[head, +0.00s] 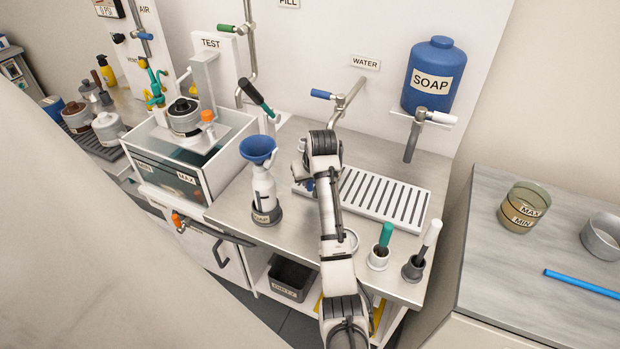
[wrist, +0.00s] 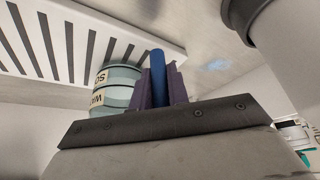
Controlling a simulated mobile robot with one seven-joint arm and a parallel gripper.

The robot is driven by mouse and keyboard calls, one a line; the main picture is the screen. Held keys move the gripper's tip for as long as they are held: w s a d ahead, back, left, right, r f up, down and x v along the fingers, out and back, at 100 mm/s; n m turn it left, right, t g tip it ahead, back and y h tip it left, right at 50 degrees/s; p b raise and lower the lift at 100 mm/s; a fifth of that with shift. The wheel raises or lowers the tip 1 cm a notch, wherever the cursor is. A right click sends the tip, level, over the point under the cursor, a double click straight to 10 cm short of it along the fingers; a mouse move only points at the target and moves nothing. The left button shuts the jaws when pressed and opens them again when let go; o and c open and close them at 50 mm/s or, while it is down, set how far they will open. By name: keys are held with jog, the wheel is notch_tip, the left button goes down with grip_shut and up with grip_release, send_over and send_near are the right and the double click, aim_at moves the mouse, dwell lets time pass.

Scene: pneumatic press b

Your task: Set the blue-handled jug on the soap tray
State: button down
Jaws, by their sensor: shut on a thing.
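My gripper (wrist: 160,82) is shut on the blue handle (wrist: 157,62) of the jug. The jug (wrist: 118,78) is a clear greenish vessel with pale labels, to the left of the fingers in the wrist view. In the head view my arm hides the jug and the fingertips; only a small blue patch shows beside the wrist. The white slotted tray (head: 385,196) lies on the steel counter below the WATER and SOAP outlets, right of my wrist. In the wrist view its slots (wrist: 75,35) appear beyond the jug. I cannot tell whether jug and tray touch.
The blue SOAP tank (head: 430,75) has its tap (head: 425,117) above the tray's back right. The blue-handled WATER tap (head: 338,98) stands behind. A bottle with a blue funnel (head: 261,185) stands left of my arm. Green- and white-handled tools (head: 384,240) (head: 427,243) stand in front.

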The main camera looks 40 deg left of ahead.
jog(key=shift+f, duration=0.2)
jog(key=c, duration=1.3)
grip_release()
jog(key=shift+v, duration=6.85)
jog(key=shift+d, duration=0.1)
